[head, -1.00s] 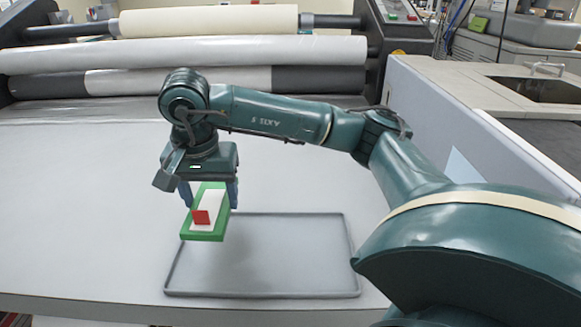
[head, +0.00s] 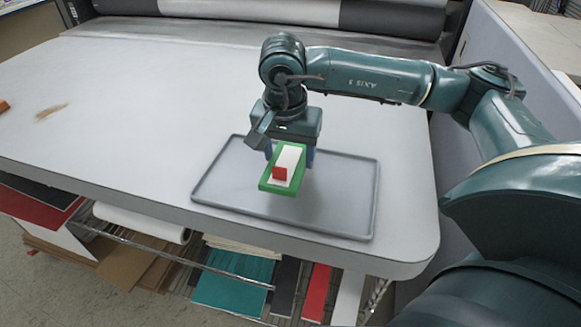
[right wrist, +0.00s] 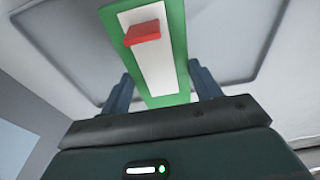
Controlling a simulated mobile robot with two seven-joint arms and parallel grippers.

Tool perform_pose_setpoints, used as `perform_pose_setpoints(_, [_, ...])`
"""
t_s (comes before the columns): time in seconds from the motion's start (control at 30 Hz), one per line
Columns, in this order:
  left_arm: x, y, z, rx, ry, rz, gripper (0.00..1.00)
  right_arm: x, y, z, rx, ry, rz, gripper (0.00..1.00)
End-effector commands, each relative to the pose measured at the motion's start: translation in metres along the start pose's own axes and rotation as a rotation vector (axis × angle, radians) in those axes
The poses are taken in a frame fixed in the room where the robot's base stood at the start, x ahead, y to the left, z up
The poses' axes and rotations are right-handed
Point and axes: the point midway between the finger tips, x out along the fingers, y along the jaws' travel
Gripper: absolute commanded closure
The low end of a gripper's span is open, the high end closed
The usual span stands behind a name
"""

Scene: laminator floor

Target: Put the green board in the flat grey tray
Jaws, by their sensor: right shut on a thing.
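The green board (head: 266,185) has a white strip along its middle and a small red block on it. My right gripper (head: 289,158) is shut on the board and holds it, tilted in the picture, above the flat grey tray (head: 210,173). In the right wrist view the board (right wrist: 178,40) sits between the two fingers (right wrist: 160,92), with the tray (right wrist: 60,65) behind it. The tray is empty apart from a shadow, and the arm and board hide part of it. My left gripper is not in view.
The tray lies near the front edge of a wide pale table (head: 130,130). A small brown object (head: 3,106) is at the far left. Rollers (head: 290,12) stand at the back. Below the table is a rack with coloured sheets (head: 232,282). The table's left side is mostly clear.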

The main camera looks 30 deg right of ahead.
Motion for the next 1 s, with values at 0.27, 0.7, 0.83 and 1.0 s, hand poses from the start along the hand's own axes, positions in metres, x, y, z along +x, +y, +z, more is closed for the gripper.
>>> perform_pose_setpoints(0.27, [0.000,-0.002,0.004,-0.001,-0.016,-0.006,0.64,0.027,0.001,0.004,0.002,-0.001,0.003,0.60])
perform_pose_setpoints(0.7, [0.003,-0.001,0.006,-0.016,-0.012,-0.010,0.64,0.046,0.000,0.006,0.001,0.001,-0.001,0.60])
perform_pose_setpoints(0.83, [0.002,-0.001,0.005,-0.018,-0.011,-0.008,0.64,0.045,0.000,0.006,0.001,0.001,-0.001,0.31])
perform_pose_setpoints(1.0, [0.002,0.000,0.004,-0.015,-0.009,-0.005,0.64,0.045,0.000,0.006,0.001,0.001,0.000,0.17])
